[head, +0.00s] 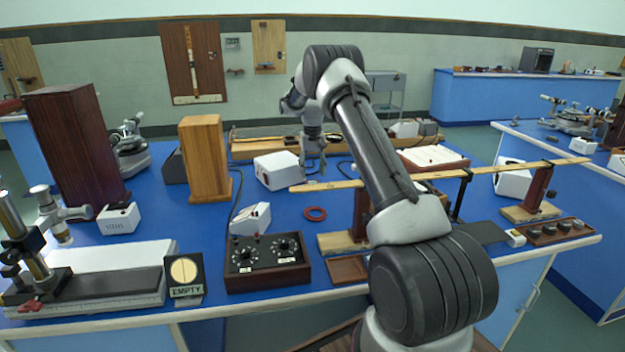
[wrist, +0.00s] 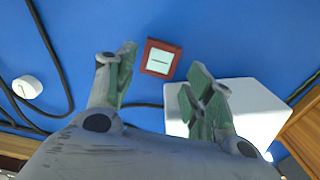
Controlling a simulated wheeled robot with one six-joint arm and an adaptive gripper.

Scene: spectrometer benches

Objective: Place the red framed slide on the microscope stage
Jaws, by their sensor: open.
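In the head view my gripper (head: 314,163) hangs over the bench's far half; I cannot make out the slide there. An instrument like a microscope (head: 60,236) stands at the front left, by a long dark bed (head: 100,287). Its stage is not clearly distinguishable.
A white box (head: 278,170) stands close beside my gripper; it also shows in the wrist view (wrist: 240,108). A black cable runs near the slide.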

